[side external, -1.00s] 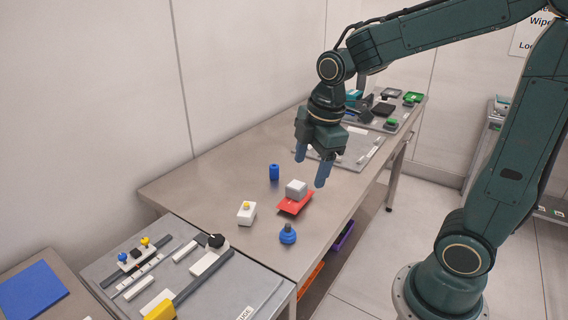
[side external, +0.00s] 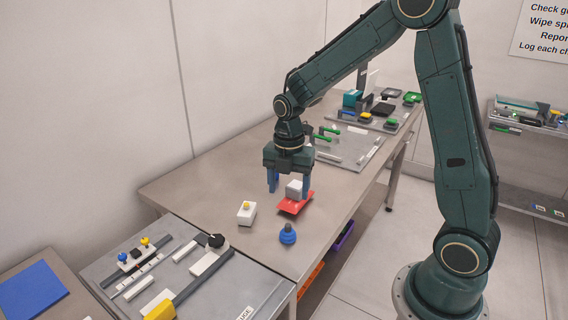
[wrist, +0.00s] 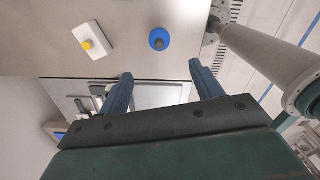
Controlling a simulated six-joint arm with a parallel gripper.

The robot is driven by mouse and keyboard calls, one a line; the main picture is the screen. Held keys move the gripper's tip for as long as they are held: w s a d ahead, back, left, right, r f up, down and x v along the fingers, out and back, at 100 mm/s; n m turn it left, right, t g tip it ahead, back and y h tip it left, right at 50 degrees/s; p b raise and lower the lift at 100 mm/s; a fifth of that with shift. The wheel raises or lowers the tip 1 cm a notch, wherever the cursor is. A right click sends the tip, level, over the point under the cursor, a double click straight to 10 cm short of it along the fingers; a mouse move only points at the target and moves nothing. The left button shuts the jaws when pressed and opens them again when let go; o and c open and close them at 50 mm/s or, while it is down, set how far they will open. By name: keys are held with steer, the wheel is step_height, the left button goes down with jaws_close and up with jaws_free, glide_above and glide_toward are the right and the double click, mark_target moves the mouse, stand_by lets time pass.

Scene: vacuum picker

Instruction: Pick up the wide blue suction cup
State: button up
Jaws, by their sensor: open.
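The wide blue suction cup (side external: 288,235) stands upright on the bench near its front edge, with a broad round base and a narrower top. In the wrist view it is a blue disc (wrist: 166,37) with a dark centre, above and between the fingertips. My gripper (side external: 288,192) is open and empty, pointing down. In the side view it is farther back than the cup, over the red plate (side external: 291,209) and the grey block (side external: 294,188). The gripper is apart from the cup. The narrow blue cylinder is hidden behind a finger.
A white block with a yellow top (side external: 246,214) sits left of the cup. A grey panel with fixtures (side external: 190,262) lies at the front left. Another grey tray (side external: 350,148) is behind my gripper.

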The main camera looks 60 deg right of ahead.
mark_target(288, 224)
steer(key=shift+f, duration=4.3)
steer(key=shift+f, duration=2.55)
steer(key=c, duration=1)
